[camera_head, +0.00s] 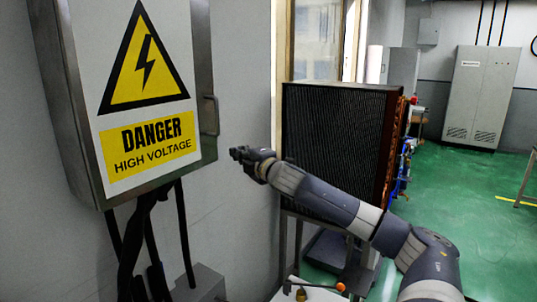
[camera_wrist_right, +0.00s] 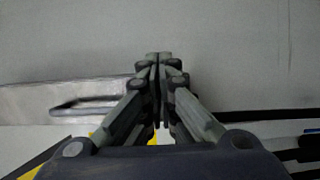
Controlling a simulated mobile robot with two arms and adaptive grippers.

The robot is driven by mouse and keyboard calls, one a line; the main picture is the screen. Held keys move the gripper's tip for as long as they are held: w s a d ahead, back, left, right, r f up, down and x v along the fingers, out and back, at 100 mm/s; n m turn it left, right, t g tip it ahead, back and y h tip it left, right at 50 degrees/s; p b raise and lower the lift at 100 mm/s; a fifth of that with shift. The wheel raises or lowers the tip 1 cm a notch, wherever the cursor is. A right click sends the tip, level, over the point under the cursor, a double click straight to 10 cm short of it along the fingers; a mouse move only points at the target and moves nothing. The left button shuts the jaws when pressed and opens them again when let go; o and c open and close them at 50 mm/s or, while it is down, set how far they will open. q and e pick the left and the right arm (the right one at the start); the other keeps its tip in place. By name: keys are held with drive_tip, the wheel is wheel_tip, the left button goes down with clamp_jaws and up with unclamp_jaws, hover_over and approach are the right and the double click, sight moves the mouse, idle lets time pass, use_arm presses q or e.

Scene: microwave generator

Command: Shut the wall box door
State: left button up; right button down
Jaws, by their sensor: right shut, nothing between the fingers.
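The wall box (camera_head: 207,70) is a grey metal box on the wall at the left of the head view. Its door (camera_head: 105,120) carries a yellow and black high voltage warning sign and faces the room. I see no clear gap between door and box. A handle (camera_head: 210,115) stands out at the right side; it also shows in the right wrist view (camera_wrist_right: 85,104). My right gripper (camera_head: 240,154) is shut and empty, to the right of the box and a little below the handle, apart from it. In the wrist view its fingertips (camera_wrist_right: 158,58) meet. My left gripper is out of view.
Black cables (camera_head: 152,245) hang below the box toward a grey unit (camera_head: 203,285). A large black finned radiator (camera_head: 335,140) stands behind my right arm. A grey cabinet (camera_head: 482,95) stands far back right. Green floor (camera_head: 470,220) is open at the right.

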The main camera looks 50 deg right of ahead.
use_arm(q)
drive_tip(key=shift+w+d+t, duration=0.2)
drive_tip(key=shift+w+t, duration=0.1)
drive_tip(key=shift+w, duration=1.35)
use_arm(e)
drive_tip(key=s+d, duration=0.4)
drive_tip(key=d, duration=0.2)
drive_tip(key=shift+s+d, duration=0.15)
drive_tip(key=shift+s, duration=0.25)
